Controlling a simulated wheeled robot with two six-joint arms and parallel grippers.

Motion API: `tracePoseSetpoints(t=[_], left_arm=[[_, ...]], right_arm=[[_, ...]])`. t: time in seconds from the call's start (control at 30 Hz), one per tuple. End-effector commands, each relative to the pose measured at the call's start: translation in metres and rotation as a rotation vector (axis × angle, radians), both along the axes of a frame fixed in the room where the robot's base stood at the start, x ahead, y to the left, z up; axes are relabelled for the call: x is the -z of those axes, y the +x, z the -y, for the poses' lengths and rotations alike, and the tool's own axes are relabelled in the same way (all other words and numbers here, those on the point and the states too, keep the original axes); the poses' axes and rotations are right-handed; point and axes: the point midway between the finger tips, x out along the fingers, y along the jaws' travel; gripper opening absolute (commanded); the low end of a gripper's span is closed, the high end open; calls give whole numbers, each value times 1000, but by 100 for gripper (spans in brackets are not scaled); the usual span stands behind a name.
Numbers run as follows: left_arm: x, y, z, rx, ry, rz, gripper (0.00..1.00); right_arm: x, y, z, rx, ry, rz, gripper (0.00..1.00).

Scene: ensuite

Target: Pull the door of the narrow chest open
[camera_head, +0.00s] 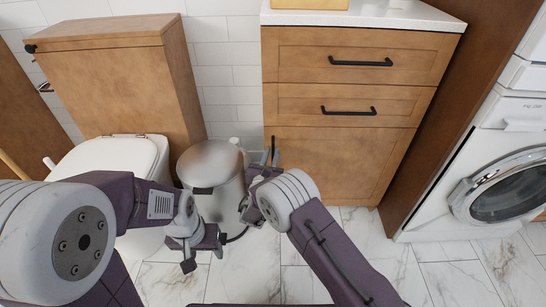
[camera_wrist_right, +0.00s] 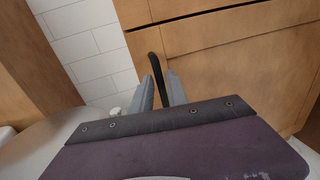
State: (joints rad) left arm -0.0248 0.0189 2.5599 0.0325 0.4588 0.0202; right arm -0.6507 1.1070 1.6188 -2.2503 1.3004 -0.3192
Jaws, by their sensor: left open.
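The narrow chest (camera_head: 345,85) is a wooden cabinet with two drawers above a plain door (camera_head: 335,160). The door looks closed against the frame. Its black upright handle (camera_wrist_right: 155,66) is near the door's upper left edge. My right gripper (camera_head: 270,156) is at this handle. In the right wrist view its two grey fingers (camera_wrist_right: 161,88) are close together, one on each side of the handle, and the handle's lower part is hidden between them. My left gripper (camera_head: 204,248) is open and empty, low in front of the bin.
A metal bin (camera_head: 208,170) stands left of the chest, close to both grippers. A white toilet (camera_head: 110,160) is farther left, before a wooden cabinet (camera_head: 120,75). A washing machine (camera_head: 490,185) stands right, behind a wooden panel.

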Motion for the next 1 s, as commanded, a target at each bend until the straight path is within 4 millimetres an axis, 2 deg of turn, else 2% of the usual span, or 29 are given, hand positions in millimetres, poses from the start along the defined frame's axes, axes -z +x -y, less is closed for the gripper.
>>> tracePoseSetpoints(t=[0.03,0.13,0.4,0.43,0.5,1.0], left_arm=[[9,0,0,0,0,0,56],[12,0,0,0,0,0,56],[11,0,0,0,0,0,56],[11,0,0,0,0,0,56],[11,0,0,0,0,0,56],[11,0,0,0,0,0,56]], right_arm=[[4,7,2,1,2,2,19],[2,16,3,1,1,1,19],[-1,20,4,-1,-1,0,19],[-1,20,4,-1,-1,0,16],[0,19,3,-1,-1,0,0],[0,19,3,-1,-1,-1,0]])
